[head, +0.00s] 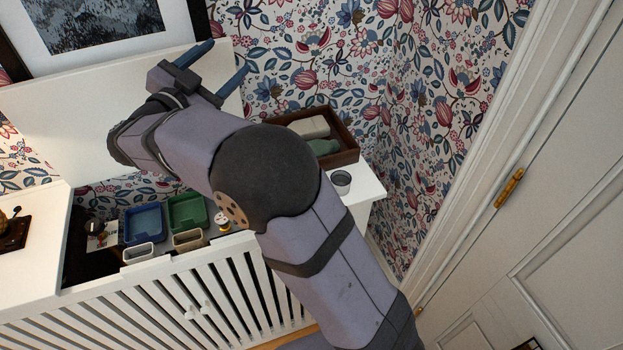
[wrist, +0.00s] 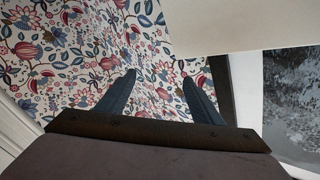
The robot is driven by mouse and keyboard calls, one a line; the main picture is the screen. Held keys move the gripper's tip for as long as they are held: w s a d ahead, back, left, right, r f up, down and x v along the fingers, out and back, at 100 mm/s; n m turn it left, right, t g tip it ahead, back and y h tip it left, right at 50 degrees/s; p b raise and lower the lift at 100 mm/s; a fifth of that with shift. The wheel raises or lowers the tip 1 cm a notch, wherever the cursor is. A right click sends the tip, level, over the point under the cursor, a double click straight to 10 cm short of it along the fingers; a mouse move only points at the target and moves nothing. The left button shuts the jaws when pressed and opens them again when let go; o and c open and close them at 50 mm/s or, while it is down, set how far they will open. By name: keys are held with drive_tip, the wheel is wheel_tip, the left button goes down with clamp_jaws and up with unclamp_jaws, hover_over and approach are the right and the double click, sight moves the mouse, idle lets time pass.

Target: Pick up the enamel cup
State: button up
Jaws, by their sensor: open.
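A small pale grey cup (head: 340,183), which looks like the enamel cup, stands upright on the right end of the white cabinet top (head: 368,186) in the head view. It is just right of my arm and in front of a brown wooden tray. My gripper (head: 214,68) is raised high at the upper left, well away from the cup. Its two blue fingers are spread with nothing between them. In the wrist view my gripper (wrist: 158,77) faces the flowered wallpaper, and the cup is not visible there.
The brown tray (head: 352,155) holds a pale block (head: 310,127) and a green item (head: 324,147). Blue (head: 144,224) and green (head: 188,212) bins sit lower left behind white slats (head: 150,300). A raised white panel (head: 60,120) and a framed picture (head: 95,25) are near my gripper.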

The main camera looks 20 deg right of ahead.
drive_tip(key=s+d+f+g+h, duration=0.25)
drive_tip(key=d+f+g, duration=0.2)
drive_tip(key=d, duration=0.35)
drive_tip(key=m+g+y+b, duration=0.2)
drive_tip(key=g+b, duration=0.3)
drive_tip(key=g, duration=0.3)
approach(348, 179)
drive_tip(key=shift+s+f+h, duration=0.25)
drive_tip(key=shift+f, duration=0.35)
drive_tip(key=shift+r+p+x, duration=0.2)
drive_tip(key=shift+p+x, duration=0.35)
drive_tip(key=shift+x, duration=0.9)
drive_tip(key=shift+r+p+x, duration=0.2)
drive_tip(key=shift+p+x, duration=0.35)
drive_tip(key=shift+x, duration=0.95)
drive_tip(key=shift+t+x, duration=0.25)
drive_tip(key=shift+x, duration=0.55)
drive_tip(key=shift+w, duration=0.15)
drive_tip(key=c, duration=1.1)
